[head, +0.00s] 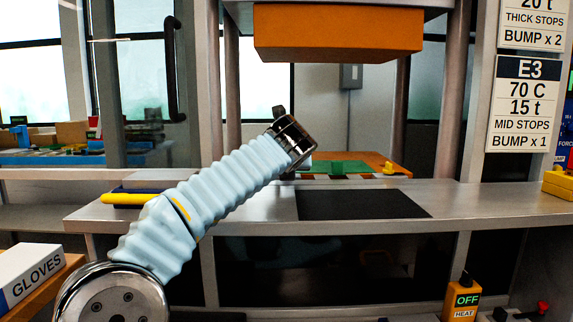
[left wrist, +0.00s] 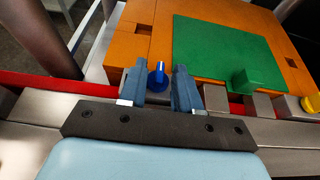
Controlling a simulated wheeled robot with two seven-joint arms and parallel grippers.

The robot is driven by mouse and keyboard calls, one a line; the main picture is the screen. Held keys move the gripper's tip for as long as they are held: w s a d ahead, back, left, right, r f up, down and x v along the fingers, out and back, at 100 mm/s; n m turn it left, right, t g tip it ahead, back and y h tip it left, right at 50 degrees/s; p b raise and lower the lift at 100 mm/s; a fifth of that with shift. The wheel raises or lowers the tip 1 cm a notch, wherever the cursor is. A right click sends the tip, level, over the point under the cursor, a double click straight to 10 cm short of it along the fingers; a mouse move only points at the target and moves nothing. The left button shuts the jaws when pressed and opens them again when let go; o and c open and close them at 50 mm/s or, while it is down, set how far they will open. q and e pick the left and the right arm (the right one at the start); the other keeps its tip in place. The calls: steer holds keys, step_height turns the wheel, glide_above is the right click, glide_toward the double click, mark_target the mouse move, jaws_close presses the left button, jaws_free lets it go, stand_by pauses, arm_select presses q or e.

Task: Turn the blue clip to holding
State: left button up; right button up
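The blue clip (left wrist: 157,74) is a small blue knob with a rounded top at the near edge of the orange lower plate (left wrist: 225,12), seen in the left wrist view. My left gripper (left wrist: 158,82) is open, with one blue-grey finger on each side of the clip and a narrow gap showing on both sides. In the head view my left gripper (head: 295,138) reaches in at the plate's left end, and the blue clip is hidden behind it. My right gripper is in neither view.
A green sheet (left wrist: 215,50) lies on the plate, with a green clip (left wrist: 245,82) and a yellow clip (left wrist: 309,104) to the right. An orange upper block (head: 338,32) hangs above. A dark pad (head: 362,204) lies on the clear front ledge. The heat switch (head: 463,299) reads OFF.

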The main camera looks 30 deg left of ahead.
arm_select(q)
jaws_close()
steer(key=shift+h, duration=0.3)
steer(key=shift+s+a+m+t+h, duration=0.1)
steer(key=shift+a+m+t+h, duration=0.1)
steer(key=shift+m+t+h, duration=0.4)
steer(key=m+h, duration=0.2)
steer(key=m+t+h, duration=0.1)
steer(key=shift+a+m+h, duration=0.3)
steer(key=shift+m+h, duration=0.4)
steer(key=shift+h, duration=0.3)
steer(key=shift+d, duration=0.1)
steer(key=shift+o, duration=0.6)
jaws_free()
